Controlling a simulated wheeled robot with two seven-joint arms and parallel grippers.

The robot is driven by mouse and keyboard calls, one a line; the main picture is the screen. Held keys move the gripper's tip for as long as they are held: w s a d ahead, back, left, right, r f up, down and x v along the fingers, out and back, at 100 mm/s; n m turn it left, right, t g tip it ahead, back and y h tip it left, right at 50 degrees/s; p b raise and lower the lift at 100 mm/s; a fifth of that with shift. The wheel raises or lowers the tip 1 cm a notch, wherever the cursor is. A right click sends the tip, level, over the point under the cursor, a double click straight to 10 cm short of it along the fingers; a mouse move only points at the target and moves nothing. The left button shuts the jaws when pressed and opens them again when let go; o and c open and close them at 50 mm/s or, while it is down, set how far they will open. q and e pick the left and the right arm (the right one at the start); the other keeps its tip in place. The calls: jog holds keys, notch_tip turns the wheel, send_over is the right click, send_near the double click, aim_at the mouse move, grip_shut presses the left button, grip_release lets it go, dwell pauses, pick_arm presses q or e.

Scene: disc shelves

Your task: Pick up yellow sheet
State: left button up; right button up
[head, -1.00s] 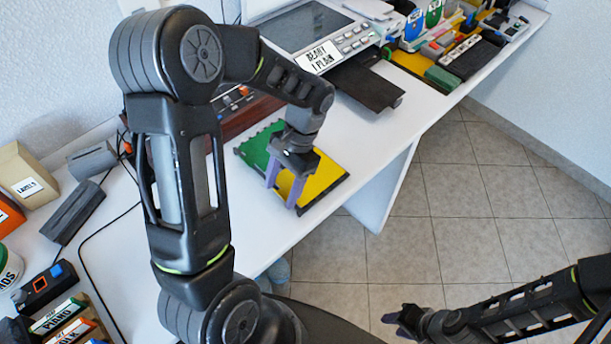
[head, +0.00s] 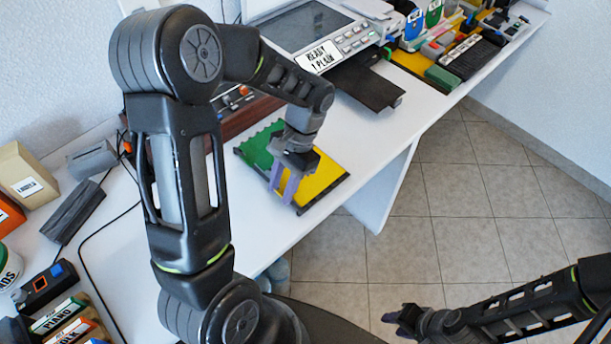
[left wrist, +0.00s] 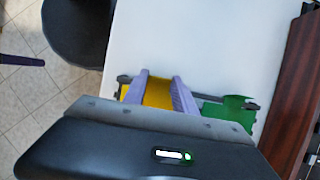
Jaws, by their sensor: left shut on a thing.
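The yellow sheet (head: 325,178) lies flat on the white desk near its front edge, in a dark-edged holder with a green sheet (head: 257,145) to its left. My left gripper (head: 280,195) is over the sheet's left part, its purple fingers pointing down and shut on it. The left wrist view shows yellow (left wrist: 158,92) between the fingers (left wrist: 160,76) and green on the right. The fingers hide the exact grip. My right gripper (head: 400,318) is low at the right, over the floor, away from the desk; its jaw opening is unclear.
A printer (head: 315,30) with a dark output tray (head: 365,82) stands behind the sheets. Boxes (head: 25,178), cables and small devices fill the desk's left. Coloured blocks and cases (head: 440,40) sit at the far right. Some bare desk (head: 375,120) lies right of the sheets.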

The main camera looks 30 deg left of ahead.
pick_arm(q)
grip_shut()
notch_tip(320, 180, up, 10)
dwell(0.6)
dwell(0.5)
